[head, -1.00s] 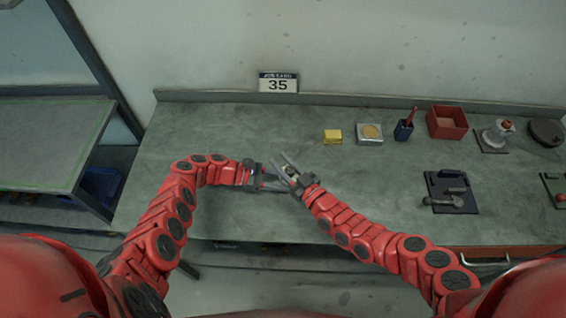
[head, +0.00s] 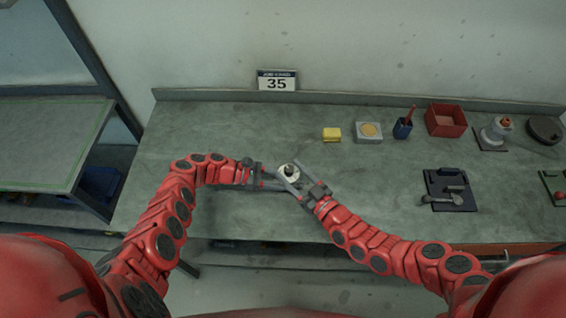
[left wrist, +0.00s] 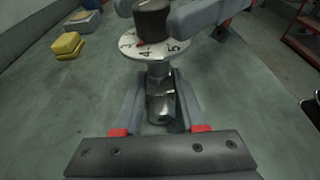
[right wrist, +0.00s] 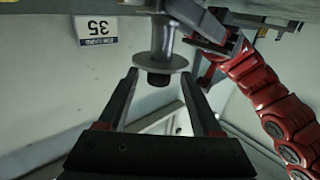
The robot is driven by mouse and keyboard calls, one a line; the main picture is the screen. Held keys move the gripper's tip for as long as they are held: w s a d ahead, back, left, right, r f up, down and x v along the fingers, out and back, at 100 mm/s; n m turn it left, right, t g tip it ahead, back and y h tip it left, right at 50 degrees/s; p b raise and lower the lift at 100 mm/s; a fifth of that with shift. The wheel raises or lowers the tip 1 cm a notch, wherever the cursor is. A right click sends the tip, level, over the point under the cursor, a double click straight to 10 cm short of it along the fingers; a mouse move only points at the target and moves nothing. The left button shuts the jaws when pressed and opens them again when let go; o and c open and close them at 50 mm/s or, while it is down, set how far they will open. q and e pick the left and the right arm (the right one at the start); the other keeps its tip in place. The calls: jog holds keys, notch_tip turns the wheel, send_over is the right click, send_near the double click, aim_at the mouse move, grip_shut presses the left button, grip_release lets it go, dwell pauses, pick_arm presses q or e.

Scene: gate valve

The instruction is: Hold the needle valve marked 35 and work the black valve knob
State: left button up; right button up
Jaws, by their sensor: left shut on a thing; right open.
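The needle valve (left wrist: 158,95) has a bright metal body, a white numbered dial (left wrist: 128,46) and a black knob (left wrist: 152,18) on top. My left gripper (head: 277,184) is shut on its metal body, with a finger on each side in the left wrist view. My right gripper (head: 292,172) is open by the dial. In the right wrist view the black knob (right wrist: 158,79) shows between and beyond the spread fingers, apart from them. The sign marked 35 (head: 277,81) stands at the back of the bench.
The grey workbench (head: 200,130) has free room at the left and middle. A yellow block (head: 331,134), a grey box (head: 368,132), a dark cup (head: 402,129) and a red bin (head: 445,120) stand at the back. A dark fixture (head: 450,190) lies at the right.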

aim_at(293, 173)
jog(key=v, duration=0.5)
jog(key=shift+d, duration=0.25)
jog(key=shift+s+d, duration=0.35)
jog(key=shift+s, duration=0.25)
